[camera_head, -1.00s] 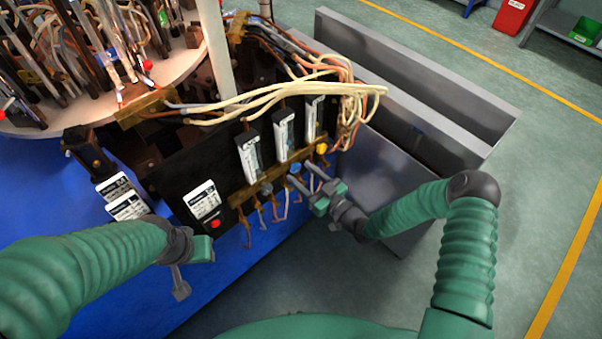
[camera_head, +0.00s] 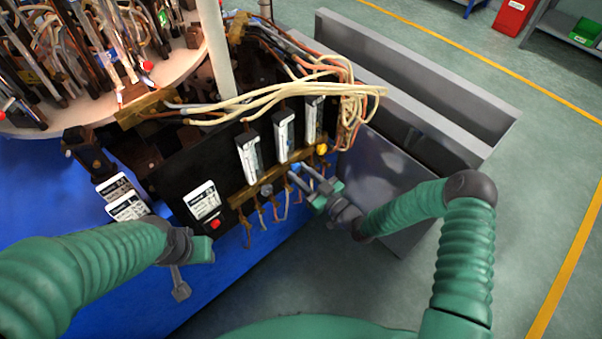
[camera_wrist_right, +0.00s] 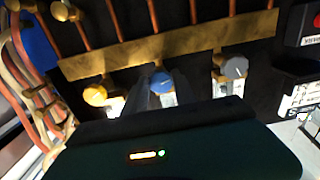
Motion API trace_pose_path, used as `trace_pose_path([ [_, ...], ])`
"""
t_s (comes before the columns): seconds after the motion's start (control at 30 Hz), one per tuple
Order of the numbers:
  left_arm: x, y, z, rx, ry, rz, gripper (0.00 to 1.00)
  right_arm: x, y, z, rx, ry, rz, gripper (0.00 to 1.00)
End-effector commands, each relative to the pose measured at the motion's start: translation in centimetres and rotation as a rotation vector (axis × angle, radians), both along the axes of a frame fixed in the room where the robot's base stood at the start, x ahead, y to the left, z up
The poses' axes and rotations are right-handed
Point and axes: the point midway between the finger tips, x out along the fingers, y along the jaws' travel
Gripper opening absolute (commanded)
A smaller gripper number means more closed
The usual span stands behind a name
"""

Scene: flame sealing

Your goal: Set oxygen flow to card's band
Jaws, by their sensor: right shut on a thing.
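A black panel carries three flowmeters with pale scales: left (camera_head: 249,158), middle (camera_head: 284,135) and right (camera_head: 314,119). Below them, on a brass strip, are a grey knob (camera_head: 266,190), a blue knob (camera_head: 295,167) and a yellow knob (camera_head: 321,149). My right gripper (camera_head: 297,172) is shut on the blue knob, which shows between its fingertips in the right wrist view (camera_wrist_right: 161,82). White cards stand at the left (camera_head: 115,187) and (camera_head: 127,207); their print is too small to read. My left gripper (camera_head: 181,290) hangs in front of the panel, away from the knobs; its opening is unclear.
A white label (camera_head: 202,200) and red button (camera_head: 215,224) sit on the panel's left. Pale hoses (camera_head: 290,95) loop above the flowmeters. A grey metal bin (camera_head: 395,185) stands close right of my right gripper. Copper tubes hang below the brass strip.

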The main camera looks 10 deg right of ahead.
Motion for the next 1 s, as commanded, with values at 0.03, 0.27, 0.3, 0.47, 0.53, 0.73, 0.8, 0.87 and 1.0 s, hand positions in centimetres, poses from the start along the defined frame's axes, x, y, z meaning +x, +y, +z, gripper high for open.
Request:
trace_pose_path([
  [0.03, 0.0, 0.0, 0.0, 0.0, 0.0, 0.0, 0.36, 0.1, -0.1, 0.0, -0.006, -0.004, -0.002, 0.0],
  [0.27, 0.0, 0.0, -0.2, 0.0, 0.0, 0.0, 0.36, 0.1, -0.1, -0.1, -0.073, -0.052, -0.001, 0.0],
  [0.3, 0.0, 0.0, -0.3, 0.0, 0.0, 0.0, 0.36, 0.1, -0.1, 0.0, -0.093, -0.068, -0.001, 0.0],
  [0.47, 0.0, 0.0, -0.6, 0.0, 0.0, 0.0, 0.36, 0.1, -0.1, -0.1, -0.191, -0.138, -0.001, 0.0],
  [0.53, 0.0, 0.0, -0.8, 0.0, 0.0, 0.0, 0.36, 0.1, -0.1, -0.1, -0.239, -0.174, 0.0, 0.0],
  [0.73, 0.0, 0.0, -1.3, 0.0, 0.0, 0.0, 0.36, 0.1, -0.1, -0.1, -0.38, -0.277, 0.0, 0.0],
  [0.8, 0.0, 0.0, -1.5, 0.0, 0.0, 0.0, 0.36, 0.1, -0.1, -0.1, -0.427, -0.311, 0.0, 0.0],
  [0.87, 0.0, 0.0, -1.7, 0.0, 0.0, 0.0, 0.36, 0.1, -0.1, -0.1, -0.464, -0.339, 0.0, 0.0],
  [1.0, 0.0, 0.0, -2.0, 0.0, 0.0, 0.0, 0.36, 0.1, -0.1, -0.1, -0.539, -0.393, 0.0, 0.0],
])
